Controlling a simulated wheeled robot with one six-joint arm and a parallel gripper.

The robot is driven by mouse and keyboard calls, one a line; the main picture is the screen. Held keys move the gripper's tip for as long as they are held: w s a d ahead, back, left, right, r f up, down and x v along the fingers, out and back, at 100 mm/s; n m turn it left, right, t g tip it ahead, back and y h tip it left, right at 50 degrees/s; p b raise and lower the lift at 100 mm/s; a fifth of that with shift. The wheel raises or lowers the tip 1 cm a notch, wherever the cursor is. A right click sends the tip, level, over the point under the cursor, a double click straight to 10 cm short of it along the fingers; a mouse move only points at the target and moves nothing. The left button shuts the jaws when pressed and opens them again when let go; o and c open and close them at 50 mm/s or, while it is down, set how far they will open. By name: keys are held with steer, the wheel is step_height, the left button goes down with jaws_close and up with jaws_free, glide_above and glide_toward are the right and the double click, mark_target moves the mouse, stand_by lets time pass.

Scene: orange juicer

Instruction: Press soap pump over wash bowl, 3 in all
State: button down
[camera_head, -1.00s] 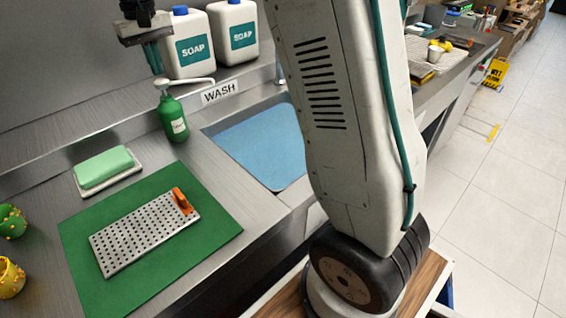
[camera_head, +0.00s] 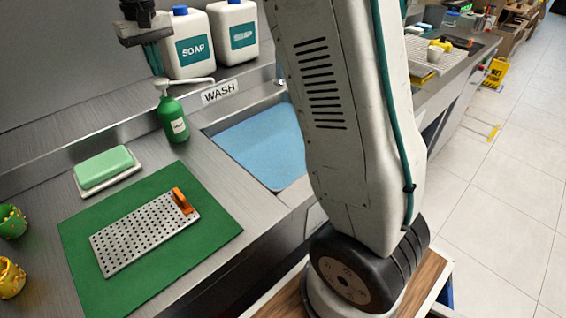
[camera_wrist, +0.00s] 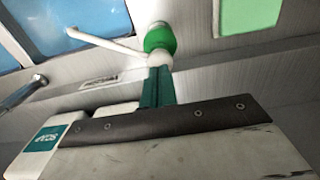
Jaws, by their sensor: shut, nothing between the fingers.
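The green soap pump bottle (camera_head: 173,122) stands upright on the steel counter, left of the wash bowl. Its white pump head (camera_head: 162,84) has a long spout that reaches right toward the bowl. In the wrist view the fingertips (camera_wrist: 156,70) end at the white pump head (camera_wrist: 160,58), with the green bottle (camera_wrist: 160,38) beyond. I cannot tell whether they touch.
Two white soap jugs (camera_head: 190,60) stand close behind the pump. A green soap bar (camera_head: 104,166) lies on a dish at left. A perforated metal plate (camera_head: 140,238) with an orange part lies on a green mat (camera_head: 85,285). Yellow and green cups stand at the left edge.

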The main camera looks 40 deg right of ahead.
steer(key=shift+f, duration=1.5)
steer(key=shift+r, duration=1.5)
steer(key=shift+f, duration=0.1)
steer(key=shift+f, duration=1.4)
steer(key=shift+r, duration=1.5)
steer(key=shift+f, duration=0.1)
